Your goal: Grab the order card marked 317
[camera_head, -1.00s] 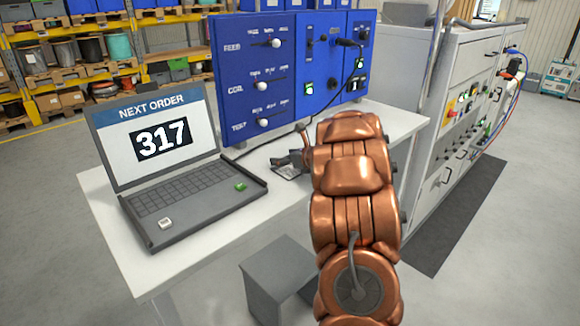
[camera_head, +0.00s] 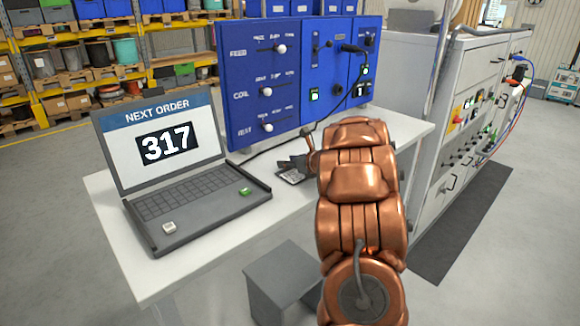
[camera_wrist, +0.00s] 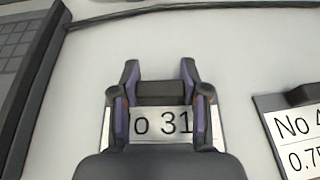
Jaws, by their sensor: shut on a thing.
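In the wrist view, a white order card (camera_wrist: 160,124) reads "o 31"; the rest of its number is hidden by my gripper (camera_wrist: 160,70). A dark bar (camera_wrist: 160,92) runs along the card's top edge, between my two fingers. My gripper is shut on this card. In the head view, my copper arm hides most of my gripper, and a small card (camera_head: 292,176) shows beside it on the white table (camera_head: 125,232), its text unreadable. The laptop (camera_head: 165,145) shows "NEXT ORDER 317".
Another card (camera_wrist: 295,135), reading "No 4" and "0.7", lies to the right of my gripper. A black cable (camera_wrist: 150,12) crosses the table beyond it. A blue control panel (camera_head: 290,75) stands at the table's back, and a grey cabinet (camera_head: 440,135) stands to the right.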

